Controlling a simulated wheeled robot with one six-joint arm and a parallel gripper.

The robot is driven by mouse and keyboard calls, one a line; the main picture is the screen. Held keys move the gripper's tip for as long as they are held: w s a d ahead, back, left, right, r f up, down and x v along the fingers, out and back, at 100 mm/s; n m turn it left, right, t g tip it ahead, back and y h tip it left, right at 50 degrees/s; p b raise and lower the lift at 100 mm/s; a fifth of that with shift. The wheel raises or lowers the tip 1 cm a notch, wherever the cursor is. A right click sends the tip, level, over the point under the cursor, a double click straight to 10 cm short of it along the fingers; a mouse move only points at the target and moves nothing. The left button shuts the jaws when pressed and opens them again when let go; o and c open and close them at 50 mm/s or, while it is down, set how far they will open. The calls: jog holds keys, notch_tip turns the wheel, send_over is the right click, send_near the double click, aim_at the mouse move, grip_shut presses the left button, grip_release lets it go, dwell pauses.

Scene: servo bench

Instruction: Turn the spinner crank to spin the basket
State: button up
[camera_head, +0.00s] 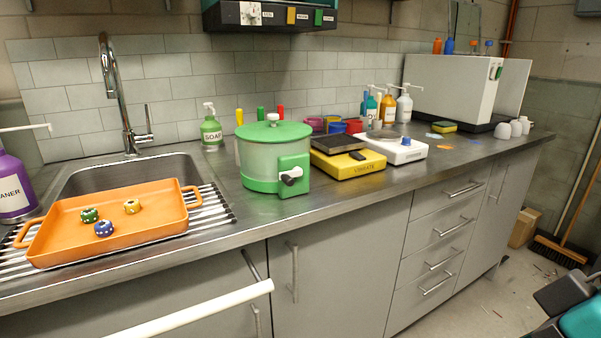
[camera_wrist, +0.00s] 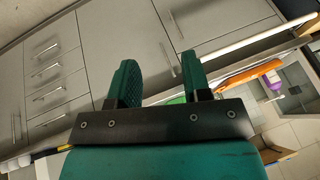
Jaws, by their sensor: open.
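The salad spinner (camera_head: 273,155) stands on the counter in the head view, a round tub with a green lid and green base. Its crank (camera_head: 291,176) sits on the green box at its front right, with a white knob and a dark part. The basket inside is hidden by the cloudy tub wall. My gripper (camera_wrist: 160,62) is open and empty in the wrist view, with two teal fingers apart, facing the cabinet fronts. It is away from the crank, and nothing is between the fingers.
Left of the spinner, an orange tray (camera_head: 115,237) with three dice lies over the sink rack. A soap bottle (camera_head: 211,132) stands behind. A yellow vibrating plate (camera_head: 348,165) and a white stirrer (camera_head: 399,149) stand to the right. A white rod (camera_head: 195,309) crosses the lower foreground.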

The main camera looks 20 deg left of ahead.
jog(key=w+a+r+n+t+y+p, duration=0.1)
jog(key=w+a+n+t+y, duration=0.2)
jog(key=w+a+n+y, duration=0.65)
jog(key=t+h+p, duration=0.2)
jog(key=t, duration=0.6)
send_near(291, 183)
jog(key=shift+g+y, duration=0.3)
jog(key=shift+y, duration=0.05)
jog(key=p+x, duration=0.1)
jog(key=p, duration=0.4)
jog(key=p+x, duration=0.2)
jog(key=p, duration=0.3)
jog(key=p+x, duration=0.1)
jog(key=p, duration=0.4)
jog(key=shift+w+r, duration=0.2)
jog(key=shift+r, duration=0.15)
jog(key=shift+f+p+x, duration=0.2)
jog(key=shift+p+x, duration=0.1)
jog(key=shift+x, duration=1.25)
jog(key=shift+f+p+x, duration=0.2)
jog(key=shift+p+x, duration=0.05)
jog(key=shift+x, duration=1.3)
jog(key=shift+w, duration=0.1)
grip_shut()
